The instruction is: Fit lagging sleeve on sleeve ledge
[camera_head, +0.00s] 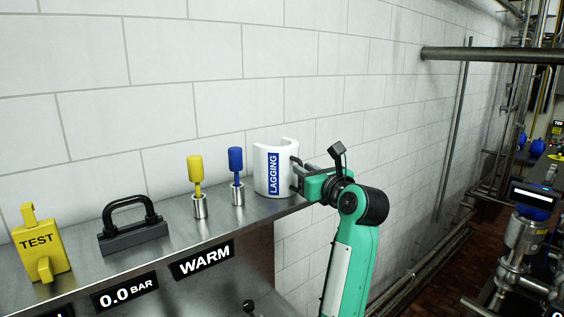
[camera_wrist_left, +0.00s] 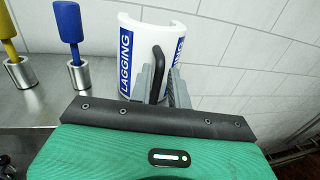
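The lagging sleeve (camera_head: 264,170) is a white, open-sided half shell with a blue LAGGING label. It stands upright at the right end of a steel shelf (camera_head: 150,262). It also shows in the left wrist view (camera_wrist_left: 150,27), with a dark handle (camera_wrist_left: 157,68) facing me. My left gripper (camera_head: 297,176) is at the sleeve's right side; in the wrist view its grey fingers (camera_wrist_left: 162,86) lie on either side of the handle. Whether they press on it I cannot tell. I cannot make out which surface is the sleeve ledge. My right gripper is not in view.
Blue (camera_head: 236,167) and yellow (camera_head: 196,174) plugs stand in metal sockets left of the sleeve. Farther left are a black handled block (camera_head: 133,228) and a yellow TEST tag (camera_head: 38,243). A tiled wall (camera_head: 200,90) backs the shelf. Pipes and valves (camera_head: 525,235) stand right.

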